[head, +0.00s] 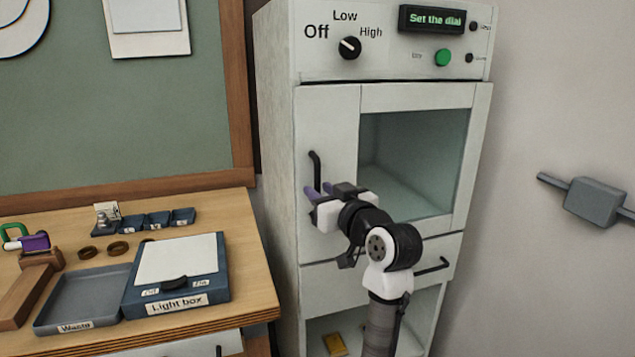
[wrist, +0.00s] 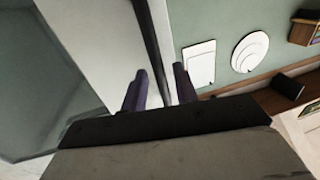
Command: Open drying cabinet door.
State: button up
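The drying cabinet door (head: 342,120) is a pale panel with a glass window (head: 412,165); it looks closed in the head view. Its black vertical handle (head: 315,170) is on the door's left side. My gripper (head: 319,190) is at the handle's lower end, its purple fingers pointing toward the door. In the wrist view the fingers (wrist: 159,72) are apart, with the pale cabinet surface and a dark strip beyond them. I cannot tell whether the fingers touch the handle, and nothing is clearly held.
Above the door are a dial (head: 350,47), a green button (head: 443,57) and a display reading "Set the dial" (head: 436,20). A drawer (head: 340,287) lies below the door. At left, a wooden bench holds a light box (head: 178,258) and a waste tray (head: 85,298).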

jog(key=shift+x, duration=1.15)
grip_shut()
